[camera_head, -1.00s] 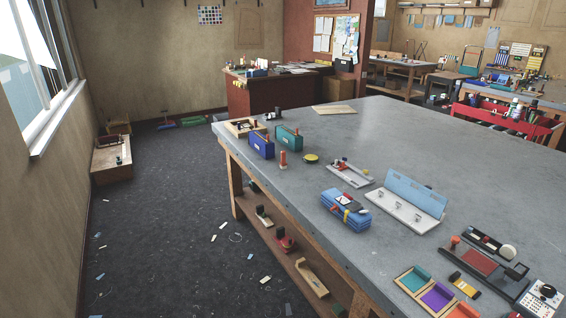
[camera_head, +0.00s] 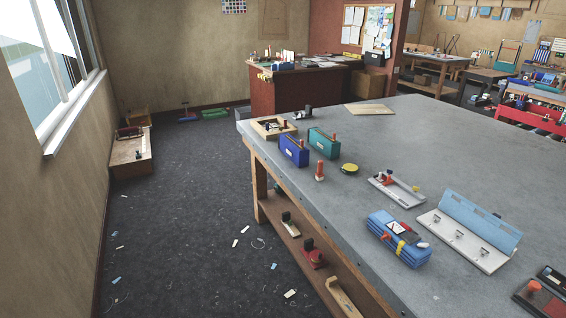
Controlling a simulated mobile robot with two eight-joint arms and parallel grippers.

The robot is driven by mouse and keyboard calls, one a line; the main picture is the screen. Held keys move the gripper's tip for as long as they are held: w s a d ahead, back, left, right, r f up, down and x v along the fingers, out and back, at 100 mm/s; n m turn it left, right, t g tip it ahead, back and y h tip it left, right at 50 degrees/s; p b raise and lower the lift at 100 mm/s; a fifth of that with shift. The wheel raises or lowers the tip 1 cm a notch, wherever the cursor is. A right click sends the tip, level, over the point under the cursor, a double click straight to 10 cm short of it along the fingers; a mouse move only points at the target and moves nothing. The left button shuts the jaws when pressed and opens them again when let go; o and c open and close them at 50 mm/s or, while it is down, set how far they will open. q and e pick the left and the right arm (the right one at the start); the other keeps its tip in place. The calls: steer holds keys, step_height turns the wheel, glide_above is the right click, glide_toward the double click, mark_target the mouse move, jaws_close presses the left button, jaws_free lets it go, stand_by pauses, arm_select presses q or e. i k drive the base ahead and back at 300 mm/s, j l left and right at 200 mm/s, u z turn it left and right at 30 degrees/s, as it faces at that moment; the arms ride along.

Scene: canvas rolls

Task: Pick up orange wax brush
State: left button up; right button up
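A small upright orange object (camera_head: 320,170) stands near the left edge of the grey worktable (camera_head: 430,140), in front of a blue box and a teal box. It looks like the orange wax brush, but it is too small to be sure. Another orange-red knob (camera_head: 534,287) shows at the lower right, on a dark red item cut by the picture edge. Neither of my grippers is in view.
Near the orange object are a blue box (camera_head: 293,150), a teal box (camera_head: 323,143) and a yellow round tin (camera_head: 349,168). A blue strapped bundle (camera_head: 398,240) lies closer. Dark floor (camera_head: 190,220) left of the table is mostly clear, with small scraps.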

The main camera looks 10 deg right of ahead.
mark_target(320, 176)
steer(key=i+j+u, duration=0.1)
steer(key=i+u, duration=0.35)
steer(key=i, duration=1.05)
steer(key=i+z, duration=0.35)
steer(key=i+j+z, duration=0.5)
steer(key=i+z, duration=0.2)
steer(key=i+j+z, duration=0.2)
steer(key=z, duration=0.2)
steer(key=i+j+z, duration=0.15)
steer(key=z, duration=0.25)
steer(key=j+z, duration=0.35)
steer(key=i+j, duration=0.05)
